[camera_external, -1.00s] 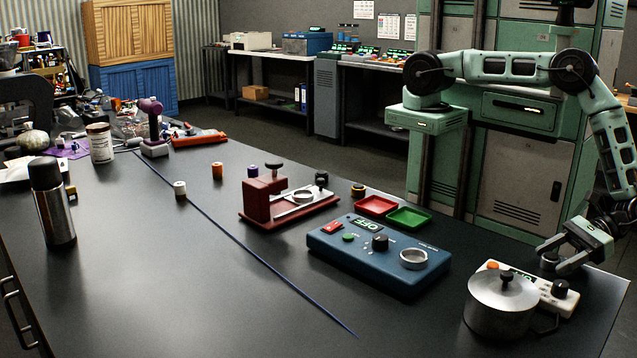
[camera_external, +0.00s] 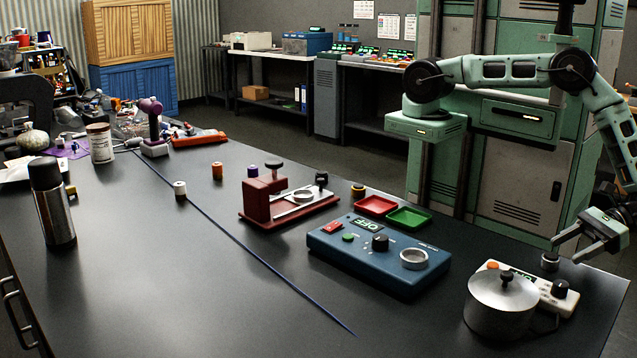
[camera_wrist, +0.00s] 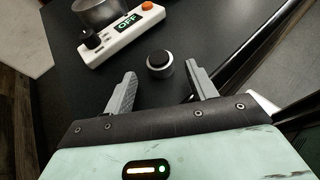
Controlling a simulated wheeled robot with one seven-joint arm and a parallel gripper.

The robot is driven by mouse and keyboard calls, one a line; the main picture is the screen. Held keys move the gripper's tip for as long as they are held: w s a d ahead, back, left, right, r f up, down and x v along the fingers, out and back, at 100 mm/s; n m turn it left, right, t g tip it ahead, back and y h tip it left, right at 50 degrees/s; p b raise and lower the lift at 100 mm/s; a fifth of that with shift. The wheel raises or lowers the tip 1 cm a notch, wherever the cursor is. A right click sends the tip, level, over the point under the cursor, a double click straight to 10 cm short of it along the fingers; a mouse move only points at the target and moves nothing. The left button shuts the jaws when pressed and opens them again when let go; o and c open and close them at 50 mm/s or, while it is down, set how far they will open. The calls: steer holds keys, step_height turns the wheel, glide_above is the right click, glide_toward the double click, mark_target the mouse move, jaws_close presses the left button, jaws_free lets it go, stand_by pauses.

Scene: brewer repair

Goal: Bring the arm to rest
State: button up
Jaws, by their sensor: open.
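My gripper (camera_external: 566,247) is at the right end of the black table, raised above its right edge, with its fingers apart. It also shows in the wrist view (camera_wrist: 160,90), open, with nothing between its fingertips. A small round knob-like piece with a dark top (camera_wrist: 159,63) stands on the table just beyond the fingertips. The same piece shows in the external view (camera_external: 549,262) below and near the fingers. My arm (camera_external: 515,69) reaches across from the green column and bends down at the right.
A metal pot (camera_external: 500,303) stands by a white control box (camera_external: 558,293) reading OFF, close to my gripper. A blue device (camera_external: 375,258), a red tray (camera_external: 376,205), a green tray (camera_external: 409,218) and a dark red stand (camera_external: 262,205) lie to the left. The table front is clear.

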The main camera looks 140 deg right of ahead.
steer(key=shift+w+d+r, duration=0.15)
steer(key=shift+w+r, duration=0.05)
steer(key=shift+w, duration=0.1)
steer(key=w+d+m+g, duration=0.1)
steer(key=w+d+r+m+g+h, duration=0.1)
steer(key=d, duration=0.1)
steer(key=w+d+r+m+g, duration=0.1)
steer(key=w, duration=0.1)
steer(key=shift+d+r, duration=0.15)
steer(key=shift+r, duration=0.1)
steer(key=s+d+r+m+g+y, duration=0.1)
steer(key=d+r+m+g+y, duration=0.1)
steer(key=d+r+m, duration=0.3)
steer(key=s+d+r+m+g+y+b, duration=0.1)
steer(key=s+d+r+m+g+y, duration=0.1)
steer(key=d+m, duration=0.5)
steer(key=s+d+r+m+g+y+b, duration=0.1)
steer(key=d+r+m+g+y, duration=0.3)
steer(key=d+r, duration=0.4)
steer(key=d+m+y, duration=0.1)
steer(key=d+m, duration=0.1)
steer(key=d, duration=0.4)
steer(key=shift+s, duration=0.2)
